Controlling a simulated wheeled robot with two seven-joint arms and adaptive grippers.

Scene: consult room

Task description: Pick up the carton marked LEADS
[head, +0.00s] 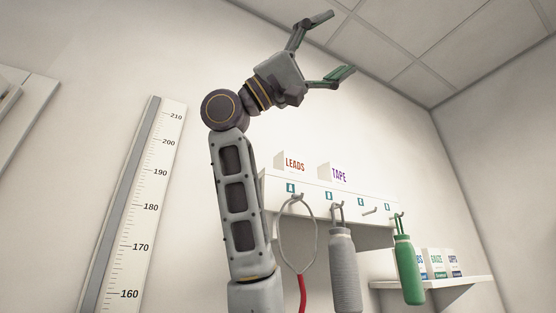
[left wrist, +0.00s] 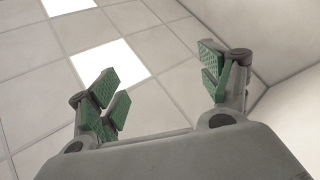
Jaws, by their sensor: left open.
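The white carton marked LEADS (head: 295,165) in red stands on the upper wall shelf, near its left end. Only its upper front shows above the shelf's front edge. My left gripper (head: 326,47) is open and empty, raised well above the shelf and the carton, apart from both. In the left wrist view the open fingers (left wrist: 162,82) have nothing between them, and the carton is not in that view. My right gripper is not in view.
A carton marked TAPE (head: 338,175) stands right of LEADS on the shelf (head: 345,202). Hooks below hold a stethoscope (head: 283,243), a grey bottle (head: 344,270) and a green bottle (head: 407,268). A lower shelf (head: 440,283) holds several cartons. A height scale (head: 142,215) is at left.

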